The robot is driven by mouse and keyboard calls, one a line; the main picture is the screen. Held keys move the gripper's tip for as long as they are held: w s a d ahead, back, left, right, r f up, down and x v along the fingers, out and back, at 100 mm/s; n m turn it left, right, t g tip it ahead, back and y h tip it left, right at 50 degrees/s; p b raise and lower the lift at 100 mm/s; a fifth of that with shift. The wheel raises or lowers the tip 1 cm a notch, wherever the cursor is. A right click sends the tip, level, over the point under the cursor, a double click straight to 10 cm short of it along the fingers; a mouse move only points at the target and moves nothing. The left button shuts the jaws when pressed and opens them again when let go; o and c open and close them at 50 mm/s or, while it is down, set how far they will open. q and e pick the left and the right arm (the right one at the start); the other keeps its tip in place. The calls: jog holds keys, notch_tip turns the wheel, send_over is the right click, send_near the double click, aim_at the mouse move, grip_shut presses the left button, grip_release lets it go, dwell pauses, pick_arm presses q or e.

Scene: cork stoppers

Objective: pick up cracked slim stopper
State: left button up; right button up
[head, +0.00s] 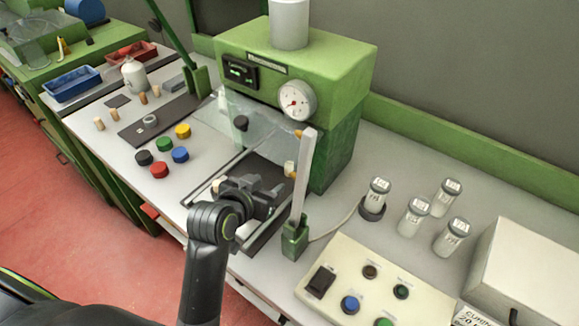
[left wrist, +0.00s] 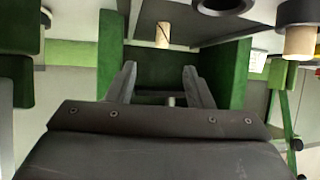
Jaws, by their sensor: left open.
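My left gripper (head: 262,194) is over the dark bed of the green machine, and its fingers are open with nothing between them in the left wrist view (left wrist: 160,78). A slim pale cork stopper (left wrist: 163,34) shows beyond the fingertips in that view, apart from them, with a dark mark that may be a crack. A wider pale stopper (left wrist: 300,42) is at the upper right there. In the head view a small pale stopper (head: 218,185) is just left of my gripper. Several corks, including one slim cork (head: 143,98), stand at the left. My right gripper is not in view.
The green machine (head: 335,75) with its gauge rises behind my gripper. A pale upright post (head: 303,180) stands close on the right. Coloured caps, such as a yellow one (head: 183,131), lie to the left. Vials (head: 413,216) and a control panel (head: 375,290) are at the right.

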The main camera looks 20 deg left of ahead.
pick_arm(q)
jog(key=x, duration=0.6)
jog(key=shift+w+f, duration=0.3)
jog(key=shift+w, duration=0.3)
jog(key=shift+w+f+p, duration=0.1)
jog(key=shift+w+p, duration=0.3)
jog(key=shift+w, duration=0.3)
jog(key=x, duration=0.3)
jog(key=shift+w+a+r+p, duration=0.1)
jog(key=shift+w+r+p, duration=0.1)
jog(key=shift+r+p, duration=0.1)
jog(key=shift+w+f, duration=0.35)
jog(key=shift+w, duration=0.1)
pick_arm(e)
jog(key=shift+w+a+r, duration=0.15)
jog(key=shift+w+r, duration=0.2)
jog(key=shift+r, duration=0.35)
pick_arm(q)
grip_shut()
